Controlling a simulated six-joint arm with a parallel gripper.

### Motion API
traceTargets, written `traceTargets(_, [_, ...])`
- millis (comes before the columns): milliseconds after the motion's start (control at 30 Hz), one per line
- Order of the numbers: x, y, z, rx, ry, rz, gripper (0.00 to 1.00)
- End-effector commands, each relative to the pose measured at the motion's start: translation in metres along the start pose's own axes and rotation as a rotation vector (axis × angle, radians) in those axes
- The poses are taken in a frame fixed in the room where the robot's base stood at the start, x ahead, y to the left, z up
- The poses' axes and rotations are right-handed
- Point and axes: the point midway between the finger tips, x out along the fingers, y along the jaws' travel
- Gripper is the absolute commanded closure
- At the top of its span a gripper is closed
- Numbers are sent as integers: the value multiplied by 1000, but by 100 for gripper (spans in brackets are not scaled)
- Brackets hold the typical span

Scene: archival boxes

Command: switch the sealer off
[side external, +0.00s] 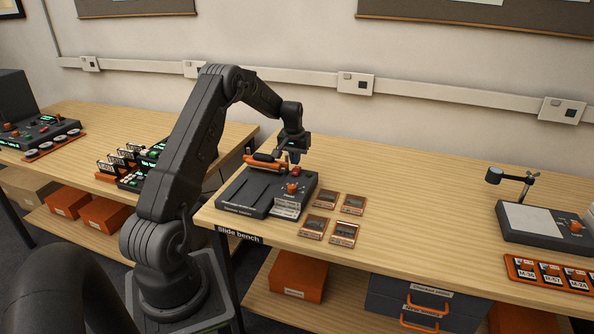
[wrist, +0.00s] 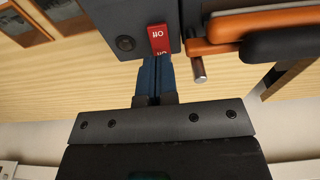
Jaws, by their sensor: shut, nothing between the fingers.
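The sealer (side external: 243,196) is a dark grey box on the slide bench, with an orange-handled arm (side external: 262,163) across its back. A red rocker switch (side external: 295,171) sits at its back right; it also shows in the wrist view (wrist: 158,34), with inverted lettering that looks like "Off". I cannot tell which way the rocker is tipped. My gripper (side external: 293,157) is over the sealer's back right. In the wrist view its blue fingers (wrist: 156,64) are shut and empty, tips right at the switch's near end. Whether they touch it is unclear.
An orange knob (side external: 292,187) stands in front of the switch. The sealer's orange arm (wrist: 270,22) and a metal pin (wrist: 198,70) lie close right of my fingers in the wrist view. Several framed slides (side external: 314,227) lie right of the sealer.

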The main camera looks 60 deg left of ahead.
Motion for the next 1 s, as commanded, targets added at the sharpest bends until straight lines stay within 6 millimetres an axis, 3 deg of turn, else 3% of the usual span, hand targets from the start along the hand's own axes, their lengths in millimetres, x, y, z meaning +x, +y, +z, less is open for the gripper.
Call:
traceTargets(433, [-34, 0, -5, 0, 1, 0, 100])
traceTargets(867, [-40, 1, -6, 1, 1, 0, 100])
traceTargets(1000, [-61, 19, 1, 33, 17, 5, 100])
